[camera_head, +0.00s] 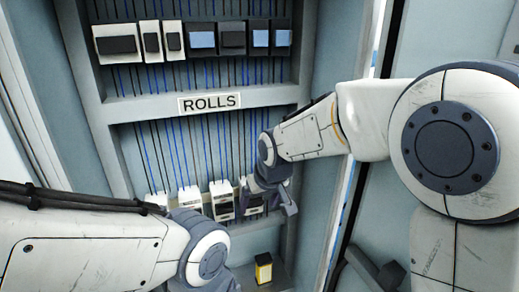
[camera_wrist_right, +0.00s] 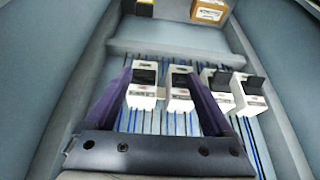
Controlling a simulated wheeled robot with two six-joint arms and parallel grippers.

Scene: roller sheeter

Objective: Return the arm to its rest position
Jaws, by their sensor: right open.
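My right arm (camera_head: 305,132) comes in from the right in the head view and reaches into the cabinet. My right gripper (camera_head: 270,195) hangs in front of the lower row of white modules, at the row's right end. In the right wrist view the right gripper (camera_wrist_right: 160,75) is open, its two dark fingers apart. Two white modules with dark fronts, one on the left (camera_wrist_right: 143,86) and one on the right (camera_wrist_right: 180,92), show between the fingers. Whether the fingers touch them cannot be told. My left arm (camera_head: 90,245) crosses the lower left of the head view; its gripper is out of sight.
A panel labelled ROLLS (camera_head: 209,103) divides the cabinet. An upper row of switches (camera_head: 202,40) sits above it. Other white modules (camera_head: 190,198) stand in the lower row. A yellow-black block (camera_head: 264,268) stands below. A cardboard box (camera_wrist_right: 209,11) shows in the wrist view. Cabinet walls (camera_head: 325,60) flank the arm.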

